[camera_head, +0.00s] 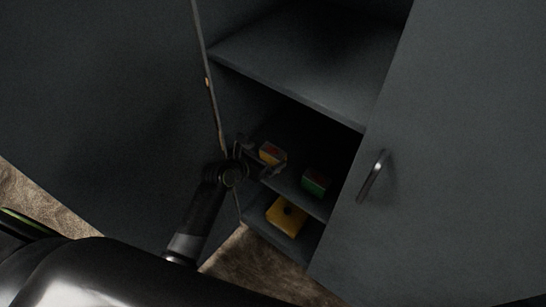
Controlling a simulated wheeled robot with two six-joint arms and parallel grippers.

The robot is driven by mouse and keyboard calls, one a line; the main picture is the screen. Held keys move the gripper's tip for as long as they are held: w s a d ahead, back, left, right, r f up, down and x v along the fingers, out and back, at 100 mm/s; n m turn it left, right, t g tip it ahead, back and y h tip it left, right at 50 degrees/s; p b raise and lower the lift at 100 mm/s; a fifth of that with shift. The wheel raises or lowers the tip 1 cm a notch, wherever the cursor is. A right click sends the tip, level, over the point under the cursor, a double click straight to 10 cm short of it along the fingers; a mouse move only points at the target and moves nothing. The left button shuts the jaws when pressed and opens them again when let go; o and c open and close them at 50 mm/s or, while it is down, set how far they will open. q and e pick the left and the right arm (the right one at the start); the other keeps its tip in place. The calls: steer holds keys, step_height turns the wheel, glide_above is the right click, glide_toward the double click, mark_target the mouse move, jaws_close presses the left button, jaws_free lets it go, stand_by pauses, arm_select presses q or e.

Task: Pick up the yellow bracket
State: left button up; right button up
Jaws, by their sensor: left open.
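A flat yellow piece with a dark round spot (286,216), which looks like the yellow bracket, lies on the lowest shelf of the dark grey cabinet. My left gripper (262,158) is open and reaches into the cabinet from the left, at the height of the shelf above. A small yellow and red block (271,152) shows at its fingertips. I cannot tell whether the fingers touch this block. My right gripper is out of view.
A green and red block (316,182) sits on the middle shelf (290,185), right of the gripper. The upper shelf (300,65) looks empty. Cabinet doors stand at left (110,110) and right (430,150), the right one with a metal handle (373,176).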

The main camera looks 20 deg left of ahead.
mark_target(274, 150)
arm_select(q)
steer(key=b+x, duration=0.1)
steer(key=x, duration=0.4)
steer(key=shift+c, duration=0.5)
steer(key=c, duration=1.4)
steer(key=shift+w+r, duration=0.1)
steer(key=shift+r, duration=0.1)
